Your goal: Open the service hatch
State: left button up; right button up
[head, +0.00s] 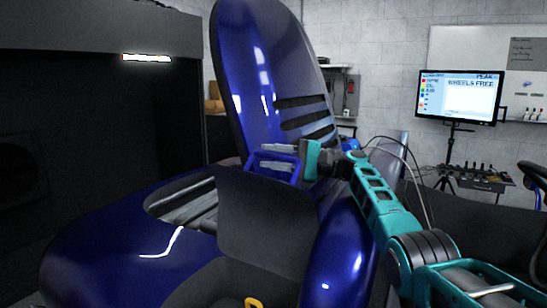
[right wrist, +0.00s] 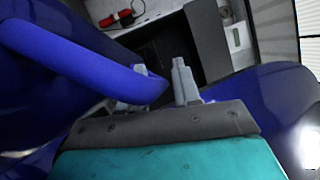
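The service hatch (head: 250,75) is a glossy blue panel with dark slots, raised steeply above the blue car body (head: 110,235). A slim blue handle (head: 275,157) stands out near its lower end. My right gripper (head: 265,162) is at this handle, its grey fingers apart on either side of it. In the right wrist view a gap shows between the fingertips (right wrist: 163,78), and a blue bar (right wrist: 80,60) crosses in front of the left finger. Contact is hard to tell. My left gripper is not in view.
An opening with grey ribbed parts (head: 190,205) lies below the hatch. A dark panel (head: 262,220) stands in front. A monitor (head: 460,97) reading "WHEELS FREE" and a tool cart (head: 465,175) are at the right. A dark cabinet (head: 100,100) fills the left.

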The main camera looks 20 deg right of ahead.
jog(key=shift+o, duration=0.6)
jog(key=shift+d, duration=0.1)
jog(key=shift+s+d, duration=0.15)
jog(key=shift+d, duration=0.1)
jog(key=b+v, duration=0.1)
jog(key=v, duration=1.1)
jog(key=shift+b, duration=0.4)
jog(key=shift+d+f, duration=0.1)
